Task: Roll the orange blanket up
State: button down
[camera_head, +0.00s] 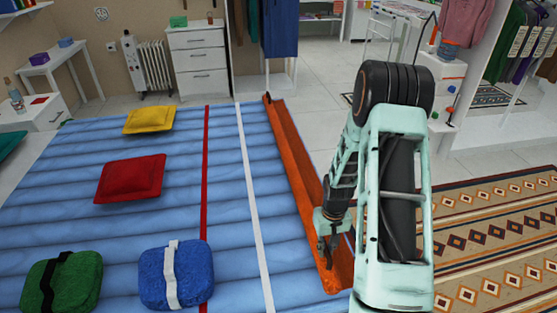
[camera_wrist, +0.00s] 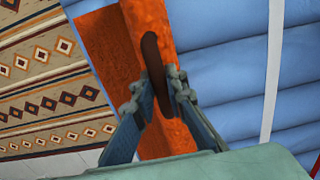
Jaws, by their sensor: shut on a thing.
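The orange blanket (camera_head: 298,172) lies as a long narrow strip along the right edge of the blue mattress (camera_head: 150,223). A raised fold or roll runs along its length. My gripper (camera_head: 328,257) is at the near end of the strip, pointing down. In the wrist view the blanket (camera_wrist: 105,50) runs up the picture, and my gripper (camera_wrist: 163,90) is shut on its raised part. A dark, narrow patch shows between the fingers; I cannot tell what it is. My arm hides part of the floor right of the blanket.
A red stripe and a white stripe (camera_head: 252,190) cross the mattress. Yellow (camera_head: 149,120) and red (camera_head: 130,178) pillows, and green (camera_head: 62,283) and blue (camera_head: 177,276) bundles, lie on its left and near parts. A patterned rug (camera_head: 490,240) covers the floor at right. The mattress near the blanket is clear.

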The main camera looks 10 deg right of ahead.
jog(key=shift+d, duration=2.1)
jog(key=shift+d, duration=0.1)
jog(key=shift+d, duration=0.5)
jog(key=c, duration=1.6)
grip_release()
